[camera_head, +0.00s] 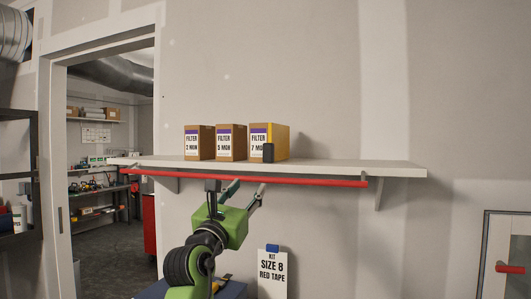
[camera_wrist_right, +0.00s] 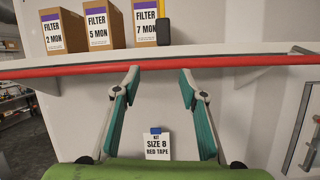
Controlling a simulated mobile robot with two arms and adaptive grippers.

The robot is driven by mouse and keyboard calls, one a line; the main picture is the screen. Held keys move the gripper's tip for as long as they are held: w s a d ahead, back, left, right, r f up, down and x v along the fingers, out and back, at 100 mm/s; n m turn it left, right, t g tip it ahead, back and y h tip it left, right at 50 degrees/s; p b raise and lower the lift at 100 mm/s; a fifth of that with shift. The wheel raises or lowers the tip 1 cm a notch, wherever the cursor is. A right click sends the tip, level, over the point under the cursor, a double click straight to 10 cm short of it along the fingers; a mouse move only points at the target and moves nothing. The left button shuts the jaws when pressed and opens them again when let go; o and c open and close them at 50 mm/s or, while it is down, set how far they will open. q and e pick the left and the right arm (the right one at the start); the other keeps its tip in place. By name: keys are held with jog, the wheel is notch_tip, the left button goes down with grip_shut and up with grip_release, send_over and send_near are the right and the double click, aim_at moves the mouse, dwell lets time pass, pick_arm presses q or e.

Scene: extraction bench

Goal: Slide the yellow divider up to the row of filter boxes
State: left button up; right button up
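Three brown filter boxes stand in a row on a pale wall shelf (camera_head: 350,167): "2 MON" (camera_head: 199,143), "5 MON" (camera_head: 231,143) and "7 MON" (camera_head: 257,138). The yellow divider (camera_head: 280,141) stands upright at the right side of the "7 MON" box, with no gap that I can see; its front edge (camera_wrist_right: 162,8) shows in the right wrist view. A black block (camera_head: 268,153) is at its front foot. My right gripper (camera_head: 247,189) is open and empty, its fingers (camera_wrist_right: 160,76) just below the shelf's front edge. My left gripper is out of view.
A red rail (camera_head: 300,181) runs along the shelf's front, close above my right fingertips. The shelf is bare right of the divider. A "SIZE 8 RED TAPE" card (camera_head: 271,272) hangs on the wall below. A doorway (camera_head: 110,200) opens at left.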

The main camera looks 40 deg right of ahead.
aim_at(267, 150)
jog(key=shift+n+h, duration=0.5)
jog(key=shift+n, duration=0.1)
jog(key=w+d+r+p, duration=0.1)
jog(key=d+r+p, duration=0.1)
jog(key=d+r, duration=0.1)
jog(key=w+d+r+p, duration=0.2)
jog(key=d+r, duration=0.1)
jog(key=d, duration=0.1)
jog(key=w+d+r+p, duration=0.1)
jog(key=w+d+r, duration=0.1)
jog(key=d+r, duration=0.1)
jog(key=shift+d+p, duration=0.25)
jog(key=shift+p, duration=0.15)
jog(key=shift+w+d, duration=0.15)
jog(key=shift+d, duration=0.2)
grip_shut()
jog(key=shift+r, duration=0.1)
